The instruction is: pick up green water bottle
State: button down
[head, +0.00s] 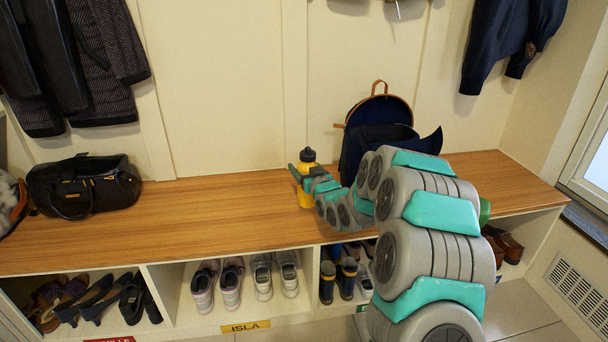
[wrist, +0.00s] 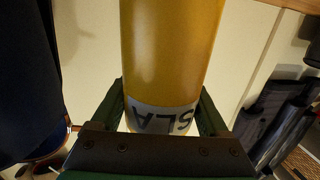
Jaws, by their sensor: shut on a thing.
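A yellow water bottle (head: 306,199) with a black cap is upright at the bench, left of the backpack. My gripper (head: 304,179) is shut around its body. In the wrist view the yellow bottle (wrist: 170,50) fills the space between the two dark green fingers of my gripper (wrist: 162,108), and a white label with dark letters "SLA" shows upside down. I cannot tell whether its base touches the bench. A green object (head: 485,211) shows at the right edge of my arm, mostly hidden behind it; it may be a green bottle.
The wooden bench (head: 200,215) is clear left of the bottle as far as a black bag (head: 80,186). A navy backpack (head: 380,125) stands just right of my gripper. Cubbies below hold several shoes (head: 245,278). Jackets (head: 508,40) hang above.

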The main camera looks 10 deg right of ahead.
jog(key=shift+w+f, duration=0.25)
jog(key=shift+f, duration=0.6)
jog(key=shift+w+f, duration=0.2)
jog(key=shift+f, duration=0.65)
jog(key=shift+f, duration=0.15)
grip_release()
